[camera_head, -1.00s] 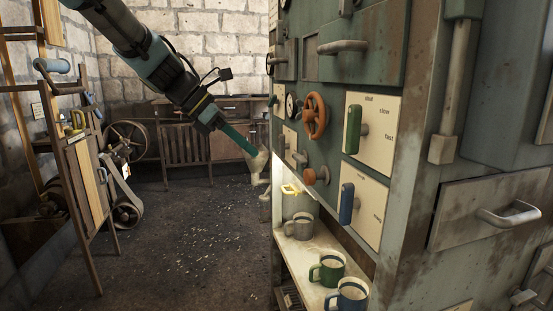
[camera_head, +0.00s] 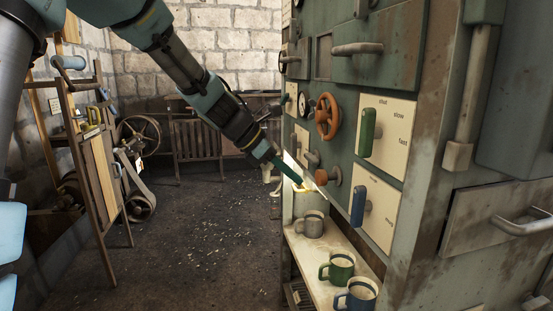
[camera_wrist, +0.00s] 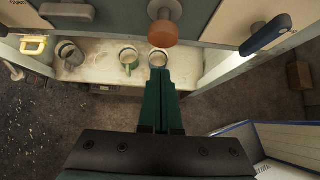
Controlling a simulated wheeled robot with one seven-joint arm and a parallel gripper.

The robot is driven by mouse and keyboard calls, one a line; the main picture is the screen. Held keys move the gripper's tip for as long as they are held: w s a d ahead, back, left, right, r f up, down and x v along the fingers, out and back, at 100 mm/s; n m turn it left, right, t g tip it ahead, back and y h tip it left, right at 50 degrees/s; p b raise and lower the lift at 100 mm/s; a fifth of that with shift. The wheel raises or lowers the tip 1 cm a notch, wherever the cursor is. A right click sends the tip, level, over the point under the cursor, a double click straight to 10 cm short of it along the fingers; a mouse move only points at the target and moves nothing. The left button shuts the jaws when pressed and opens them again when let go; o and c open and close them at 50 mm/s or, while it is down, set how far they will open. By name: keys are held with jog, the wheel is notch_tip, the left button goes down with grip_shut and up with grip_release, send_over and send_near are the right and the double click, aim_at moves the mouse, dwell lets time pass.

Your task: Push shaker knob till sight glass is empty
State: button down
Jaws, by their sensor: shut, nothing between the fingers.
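A round orange-brown knob (camera_head: 334,175) on a grey stem sticks out of the machine's front, below the orange wheel. In the wrist view this knob (camera_wrist: 163,33) is just beyond my fingertips. I take it for the shaker knob, but no label on it is readable. My gripper (camera_head: 299,182) is shut and empty, its teal fingers pointing at the machine just left of the knob. In the wrist view the gripper (camera_wrist: 160,71) shows a small gap to the knob. I cannot make out the sight glass for certain.
Below the knob, a shelf (camera_head: 310,258) holds a grey mug (camera_head: 310,224), a green mug (camera_head: 338,267) and a blue mug (camera_head: 357,295). Green (camera_head: 367,132) and blue (camera_head: 358,203) levers sit right of the knob. The floor (camera_head: 200,240) at left is open.

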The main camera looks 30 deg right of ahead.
aim_at(318, 172)
jog(key=shift+s+d+r+p, duration=0.1)
jog(key=shift+s+d+p, duration=0.2)
jog(key=shift+d, duration=0.55)
jog(key=shift+s+d+r+p, duration=0.1)
jog(key=shift+s+d, duration=0.25)
jog(key=shift+d, duration=0.45)
jog(key=shift+s+d+r+p, duration=0.1)
jog(key=shift+s+d+p, duration=0.15)
jog(key=shift+d+p, duration=0.3)
jog(key=shift+s+d+p, duration=0.25)
jog(key=shift+d+p, duration=0.05)
jog(key=shift+d, duration=0.45)
